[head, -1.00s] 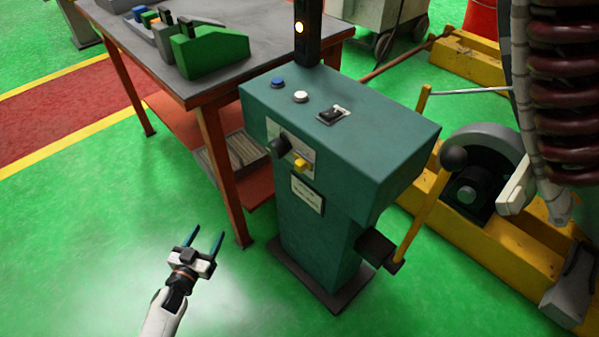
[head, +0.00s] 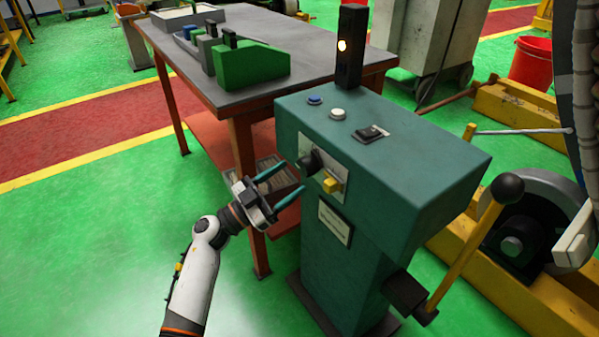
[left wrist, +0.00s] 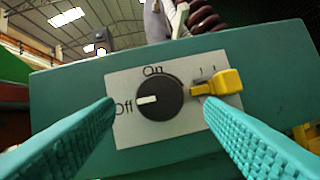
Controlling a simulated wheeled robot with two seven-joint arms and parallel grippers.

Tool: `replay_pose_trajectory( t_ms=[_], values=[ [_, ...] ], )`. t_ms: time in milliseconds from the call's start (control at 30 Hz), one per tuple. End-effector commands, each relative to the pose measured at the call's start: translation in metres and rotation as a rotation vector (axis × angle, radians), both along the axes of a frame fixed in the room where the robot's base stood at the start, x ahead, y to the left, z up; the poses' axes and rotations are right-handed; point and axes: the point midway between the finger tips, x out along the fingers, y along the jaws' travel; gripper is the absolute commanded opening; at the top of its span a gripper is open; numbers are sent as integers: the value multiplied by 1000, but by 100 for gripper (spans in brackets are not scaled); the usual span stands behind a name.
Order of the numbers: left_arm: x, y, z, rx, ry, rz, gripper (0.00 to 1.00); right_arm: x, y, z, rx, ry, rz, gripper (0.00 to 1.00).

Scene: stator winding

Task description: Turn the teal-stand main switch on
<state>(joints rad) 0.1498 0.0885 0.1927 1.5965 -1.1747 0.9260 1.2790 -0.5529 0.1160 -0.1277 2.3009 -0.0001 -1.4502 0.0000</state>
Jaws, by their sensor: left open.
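The teal stand (head: 335,262) stands upright, right of the middle of the head view. Its main switch, a black round knob, shows on the front plate in the head view (head: 309,162). In the left wrist view the knob (left wrist: 157,98) has its white mark toward "Off"; "On" is printed above it. A yellow switch (left wrist: 224,83) sits right of the knob. My left gripper (head: 284,185) is open and empty, just in front of the plate. In the left wrist view its teal fingers lie either side of the knob, apart from it. My right gripper is not in view.
A workbench (head: 240,95) with green and grey blocks stands behind and left of the stand. A lever (head: 470,240) with a black ball sticks out at the stand's right side. Green floor is free at left.

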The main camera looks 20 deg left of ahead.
Motion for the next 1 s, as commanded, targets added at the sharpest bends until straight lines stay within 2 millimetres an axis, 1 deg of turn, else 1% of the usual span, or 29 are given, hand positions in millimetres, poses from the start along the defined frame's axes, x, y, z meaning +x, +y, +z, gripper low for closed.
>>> replay_pose_trajectory(
  t_ms=[33, 100, 233, 400, 600, 633, 667, 700, 900, 1000],
  values=[
    [6, -6, 4, -3, -3, 0, 63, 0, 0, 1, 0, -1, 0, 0],
    [13, -12, 7, -3, 0, 1, 63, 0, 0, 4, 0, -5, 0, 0],
    [22, -21, 12, -2, 0, 0, 63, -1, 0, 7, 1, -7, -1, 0],
    [26, -25, 14, -1, 1, 0, 63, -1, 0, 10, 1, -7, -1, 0],
    [26, -25, 14, -1, 1, 1, 63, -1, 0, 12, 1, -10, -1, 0],
    [26, -25, 14, -1, 1, 1, 62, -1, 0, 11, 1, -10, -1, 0],
    [26, -25, 14, -1, 1, 1, 57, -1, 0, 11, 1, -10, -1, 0],
    [26, -25, 14, -1, 1, 1, 50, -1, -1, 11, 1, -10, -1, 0],
    [26, -25, 14, -1, 1, 1, 19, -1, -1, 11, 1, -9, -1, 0],
    [26, -25, 14, 1, 0, 1, 19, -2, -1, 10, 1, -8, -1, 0]
  ],
)
